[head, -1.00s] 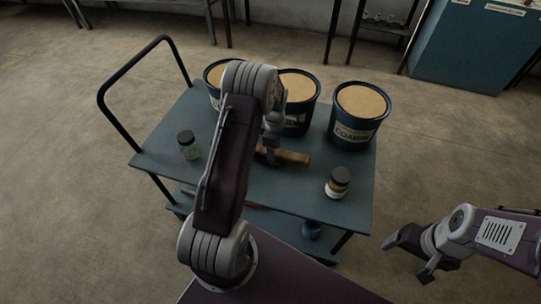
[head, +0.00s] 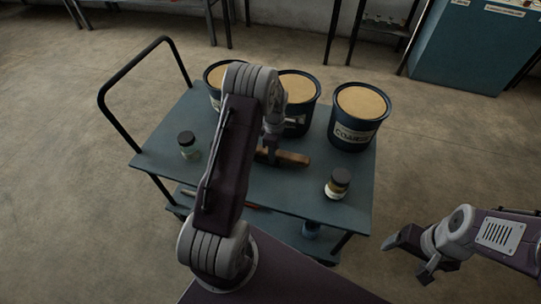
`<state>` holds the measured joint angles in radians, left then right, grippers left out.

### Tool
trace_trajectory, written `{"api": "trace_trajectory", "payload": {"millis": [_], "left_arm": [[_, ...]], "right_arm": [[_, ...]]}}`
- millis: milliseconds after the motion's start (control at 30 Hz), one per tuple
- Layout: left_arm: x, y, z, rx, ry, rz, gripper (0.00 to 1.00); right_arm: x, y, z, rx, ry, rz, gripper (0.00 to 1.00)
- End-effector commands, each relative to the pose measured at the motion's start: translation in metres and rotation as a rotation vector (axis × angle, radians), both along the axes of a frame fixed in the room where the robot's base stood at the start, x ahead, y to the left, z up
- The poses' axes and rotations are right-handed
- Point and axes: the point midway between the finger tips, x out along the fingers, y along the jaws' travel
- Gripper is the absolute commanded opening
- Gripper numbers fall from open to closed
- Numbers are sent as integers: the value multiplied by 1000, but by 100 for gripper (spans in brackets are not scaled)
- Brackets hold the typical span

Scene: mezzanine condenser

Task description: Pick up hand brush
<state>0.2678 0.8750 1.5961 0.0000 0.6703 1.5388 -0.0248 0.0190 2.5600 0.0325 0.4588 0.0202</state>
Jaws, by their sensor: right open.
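The hand brush (head: 291,158) lies on the top of the blue-grey cart (head: 270,192), in front of the buckets. Its brown wooden handle shows, pointing right; its left part is hidden behind my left arm. My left gripper (head: 269,150) is over the left end of the visible handle, pointing down at it. Its fingertips are small and mostly covered, so I cannot tell whether they are open or shut on the brush. My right gripper (head: 408,256) is open and empty, off the cart at the lower right.
Several dark buckets filled with tan material, such as the right one (head: 357,116), line the cart's back. The cart has a black push handle (head: 112,115) at left.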

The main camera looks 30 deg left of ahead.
Motion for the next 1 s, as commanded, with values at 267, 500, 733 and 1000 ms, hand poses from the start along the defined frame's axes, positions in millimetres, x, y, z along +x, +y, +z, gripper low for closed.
{"api": "trace_trajectory", "payload": {"millis": [267,500,733,1000], "left_arm": [[0,0,1,0,-1,0,0],[1,0,29,1,-4,0,0],[16,-27,66,1,-4,-6,0],[46,-79,102,0,-3,-5,0]], "right_arm": [[0,0,0,0,0,0,78],[0,0,6,0,0,0,78],[0,0,15,0,0,0,78],[0,0,25,0,0,0,78]]}}
